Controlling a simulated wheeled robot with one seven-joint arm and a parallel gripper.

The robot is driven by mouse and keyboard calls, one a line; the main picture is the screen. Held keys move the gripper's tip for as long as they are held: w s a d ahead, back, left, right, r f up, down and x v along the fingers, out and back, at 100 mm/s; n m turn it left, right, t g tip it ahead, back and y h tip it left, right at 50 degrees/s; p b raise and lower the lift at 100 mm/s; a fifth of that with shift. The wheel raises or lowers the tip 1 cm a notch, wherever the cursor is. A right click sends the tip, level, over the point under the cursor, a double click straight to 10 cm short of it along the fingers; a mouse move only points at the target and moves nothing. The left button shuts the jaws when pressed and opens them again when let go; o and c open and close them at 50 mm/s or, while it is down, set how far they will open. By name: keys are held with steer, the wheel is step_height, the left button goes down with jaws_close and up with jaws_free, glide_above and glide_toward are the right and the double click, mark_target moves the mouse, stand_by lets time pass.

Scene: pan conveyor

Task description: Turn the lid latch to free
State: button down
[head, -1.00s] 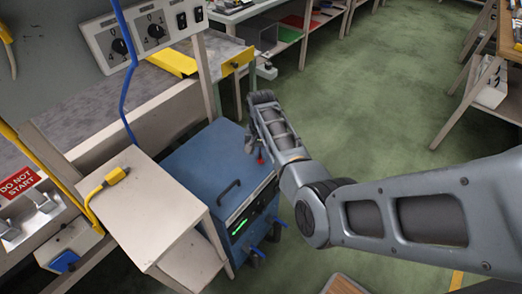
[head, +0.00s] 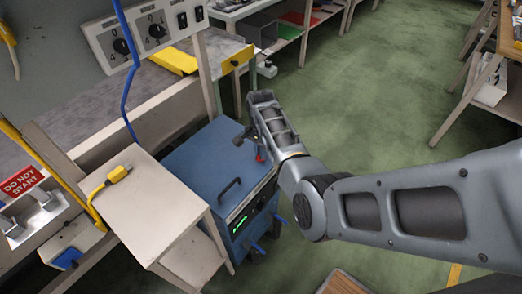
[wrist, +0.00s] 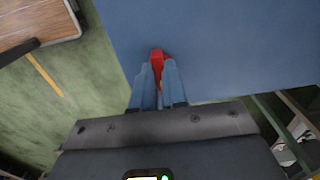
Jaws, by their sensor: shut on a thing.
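A red lid latch (wrist: 157,60) stands at the edge of the blue lid (wrist: 225,45) in the wrist view. My gripper (wrist: 160,75) is shut on it, with one blue-grey finger on each side and the red tip showing beyond them. In the head view the latch is a small red spot (head: 260,157) at the far right edge of the blue cabinet (head: 205,160), beside my gripper. My forearm hides part of that edge, and the fingers cover the lower part of the latch. I cannot tell the latch's exact angle.
A dark handle (head: 230,188) rises from the lid. A beige side table (head: 150,200) with a yellow connector (head: 118,173) stands left of the cabinet. Blue levers (head: 258,248) stick out from its front. Green floor to the right is open.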

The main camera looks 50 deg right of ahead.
steer(key=c, duration=1.2)
jaws_free()
steer(key=shift+o, duration=0.2)
steer(key=shift+r, duration=0.1)
step_height(320, 180, up, 8)
steer(key=shift+f, duration=0.2)
